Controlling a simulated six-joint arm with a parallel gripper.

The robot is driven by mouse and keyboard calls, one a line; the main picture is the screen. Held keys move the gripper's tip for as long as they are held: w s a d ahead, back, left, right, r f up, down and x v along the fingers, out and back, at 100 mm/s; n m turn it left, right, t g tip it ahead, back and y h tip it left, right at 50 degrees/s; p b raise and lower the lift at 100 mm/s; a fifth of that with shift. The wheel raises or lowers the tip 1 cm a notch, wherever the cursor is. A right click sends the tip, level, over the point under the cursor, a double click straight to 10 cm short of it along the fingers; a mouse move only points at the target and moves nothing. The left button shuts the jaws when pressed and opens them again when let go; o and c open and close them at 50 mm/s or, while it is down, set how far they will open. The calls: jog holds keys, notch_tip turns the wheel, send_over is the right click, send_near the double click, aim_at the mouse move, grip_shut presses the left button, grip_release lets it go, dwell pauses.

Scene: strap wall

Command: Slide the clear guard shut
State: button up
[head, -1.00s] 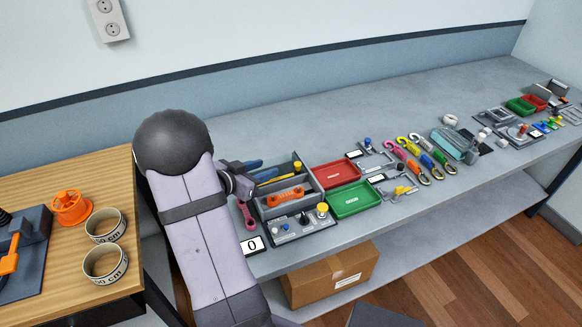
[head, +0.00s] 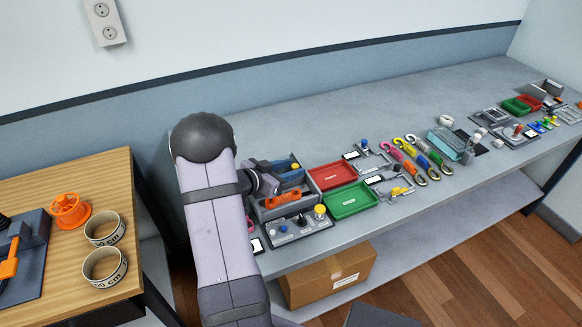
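A translucent pale-blue cover (head: 447,145) sits on a grey fixture toward the right of the bench in the head view. It is the only clear-looking piece I can make out, and its exact position on the fixture is too small to tell. My gripper (head: 268,183) is far to its left, over the left end of the grey compartment tray. My gripper is dark and small here, and its fingertips are not clear enough to show whether they are open or shut. I see nothing in it for certain.
A grey compartment tray (head: 262,213), a button panel (head: 298,231), red (head: 333,176) and green (head: 350,200) trays, and several coloured hooks (head: 408,152) stand between my gripper and the cover. The bench behind them is clear. A wooden table (head: 75,180) is at left.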

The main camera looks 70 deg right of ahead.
aim_at(306, 199)
jog(key=shift+s+d+f, duration=0.15)
jog(key=shift+d, duration=0.15)
jog(key=shift+c, duration=0.6)
grip_shut()
jog(key=s+a, duration=0.7)
jog(key=shift+o, duration=0.6)
grip_release()
